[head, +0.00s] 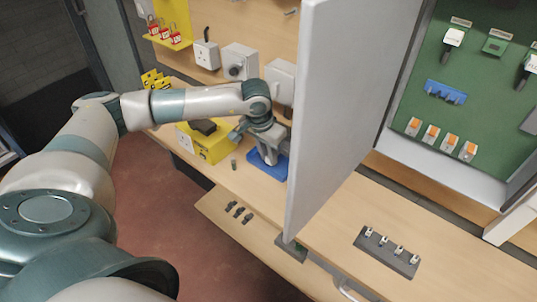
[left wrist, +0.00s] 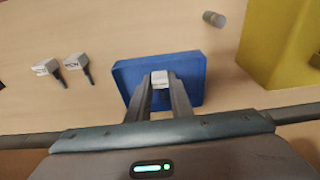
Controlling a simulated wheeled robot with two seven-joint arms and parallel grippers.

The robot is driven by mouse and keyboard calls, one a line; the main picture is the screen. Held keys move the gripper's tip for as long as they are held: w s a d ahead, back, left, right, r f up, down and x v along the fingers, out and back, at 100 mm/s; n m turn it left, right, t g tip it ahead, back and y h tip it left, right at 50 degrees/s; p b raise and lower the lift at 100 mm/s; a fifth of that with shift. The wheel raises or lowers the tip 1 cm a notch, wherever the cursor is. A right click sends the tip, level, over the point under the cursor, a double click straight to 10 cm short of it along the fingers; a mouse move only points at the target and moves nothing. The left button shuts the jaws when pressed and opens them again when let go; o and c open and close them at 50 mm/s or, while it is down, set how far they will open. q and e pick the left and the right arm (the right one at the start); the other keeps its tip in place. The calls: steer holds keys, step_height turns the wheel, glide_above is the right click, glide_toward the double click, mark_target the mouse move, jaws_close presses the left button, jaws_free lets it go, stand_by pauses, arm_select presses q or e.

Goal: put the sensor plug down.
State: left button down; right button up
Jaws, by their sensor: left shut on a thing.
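My left gripper (head: 268,152) points down over a blue tray (head: 279,172) on the wooden bench. In the left wrist view the fingers (left wrist: 160,88) are shut on a small pale sensor plug (left wrist: 160,77), of which only the top end shows. The blue tray (left wrist: 192,68) lies beneath the plug and fingers. I cannot tell whether the plug touches the tray floor. My right gripper is in neither view.
Two grey plugs with dark leads (left wrist: 46,67) lie left of the tray in the wrist view. A yellow box (head: 212,149) and a small cylinder (left wrist: 214,19) stand near the tray. A tall grey panel (head: 345,100) rises just right of my left arm.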

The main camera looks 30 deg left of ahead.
arm_select(q)
steer(key=shift+f, duration=0.5)
steer(key=c, duration=1.6)
jaws_free()
steer(key=shift+r+b, duration=0.3)
steer(key=shift+r, duration=0.4)
steer(key=shift+b+v, duration=1.55)
steer(key=shift+v, duration=3.85)
